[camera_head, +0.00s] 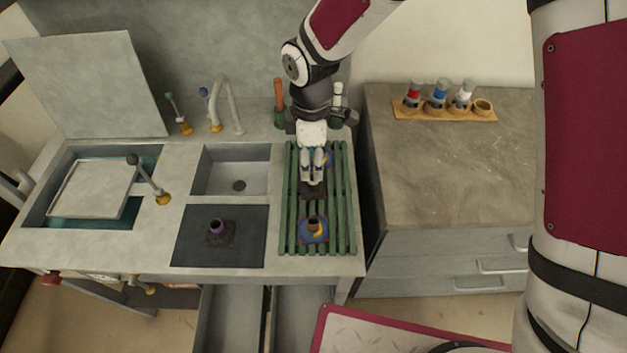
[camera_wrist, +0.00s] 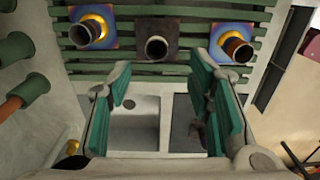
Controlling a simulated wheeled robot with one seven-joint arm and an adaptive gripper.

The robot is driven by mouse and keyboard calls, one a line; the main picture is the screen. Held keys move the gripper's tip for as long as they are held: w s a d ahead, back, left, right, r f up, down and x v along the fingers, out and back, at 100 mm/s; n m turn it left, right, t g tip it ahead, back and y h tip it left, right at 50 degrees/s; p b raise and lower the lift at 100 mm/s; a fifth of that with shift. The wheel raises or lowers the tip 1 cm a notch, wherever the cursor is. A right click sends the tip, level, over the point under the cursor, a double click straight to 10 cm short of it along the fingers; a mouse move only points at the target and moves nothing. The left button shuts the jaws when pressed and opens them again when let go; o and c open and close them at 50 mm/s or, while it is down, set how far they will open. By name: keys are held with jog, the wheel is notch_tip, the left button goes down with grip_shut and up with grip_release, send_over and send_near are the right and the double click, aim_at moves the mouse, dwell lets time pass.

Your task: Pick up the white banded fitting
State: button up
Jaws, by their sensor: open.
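The white banded fitting (camera_head: 464,94) stands upright in a wooden rack (camera_head: 445,115) on the cabinet at the right. It has a pale band and a grey top, and is third from the left, beside the blue banded fitting (camera_head: 438,92). My gripper (camera_head: 313,180) is above the green slatted rack (camera_head: 345,215) on the counter, well to the left of the fitting. In the wrist view my gripper (camera_wrist: 165,110) has its teal pads wide apart with nothing between them. The white banded fitting is not seen in the wrist view.
A red banded fitting (camera_head: 413,92) and an empty hole (camera_head: 483,106) are at the wooden rack's ends. A sink (camera_head: 238,170) and tap (camera_head: 228,105) are left. The cabinet top (camera_head: 440,180) has free room.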

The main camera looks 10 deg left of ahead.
aim_at(313, 182)
jog(key=f, duration=0.5)
jog(key=f+p, duration=0.1)
jog(key=f, duration=0.2)
jog(key=shift+w+d, duration=0.15)
jog(key=shift+w, duration=0.15)
grip_shut()
